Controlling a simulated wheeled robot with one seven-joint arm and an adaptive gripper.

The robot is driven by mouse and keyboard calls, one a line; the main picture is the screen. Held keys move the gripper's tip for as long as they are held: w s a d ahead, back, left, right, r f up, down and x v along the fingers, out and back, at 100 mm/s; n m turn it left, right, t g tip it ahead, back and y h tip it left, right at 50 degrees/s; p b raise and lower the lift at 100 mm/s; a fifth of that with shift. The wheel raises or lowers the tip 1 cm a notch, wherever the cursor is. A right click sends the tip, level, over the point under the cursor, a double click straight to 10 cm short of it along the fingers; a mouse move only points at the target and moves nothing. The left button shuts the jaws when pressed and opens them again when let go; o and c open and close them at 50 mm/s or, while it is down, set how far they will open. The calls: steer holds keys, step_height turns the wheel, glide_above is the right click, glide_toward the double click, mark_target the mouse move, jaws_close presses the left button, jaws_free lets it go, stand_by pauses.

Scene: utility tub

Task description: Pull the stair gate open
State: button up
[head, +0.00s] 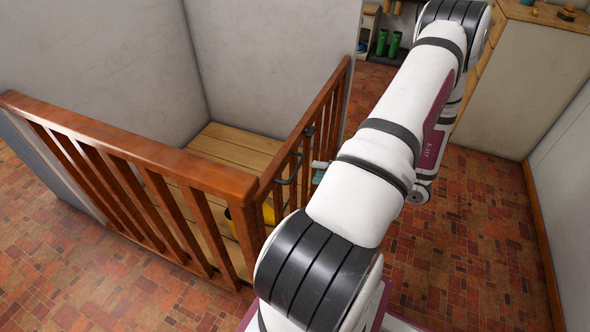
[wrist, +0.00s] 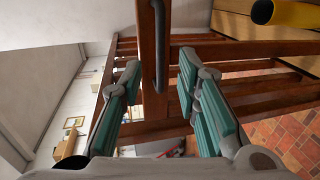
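The stair gate (head: 329,97) is brown wood with upright slats and stands closed in line between the corner post and the wall. A dark bar handle (head: 292,168) is on its face; it also shows upright in the wrist view (wrist: 159,45). My gripper (wrist: 160,68) is open, its two teal-padded fingers apart. The handle's lower end appears between the fingertips in the wrist view, with no visible contact. In the head view only a bit of teal finger (head: 319,172) shows beside the gate; my arm hides the rest.
A fixed wooden railing (head: 140,157) runs left from the corner post. Behind the gate are plank steps (head: 232,147) and a yellow object (head: 268,213). Tiled floor (head: 470,240) is free right of my arm, before a cabinet (head: 520,85) and the right wall.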

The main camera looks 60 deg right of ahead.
mark_target(297, 166)
steer(key=b+x, duration=0.1)
steer(key=x, duration=0.7)
jaws_close()
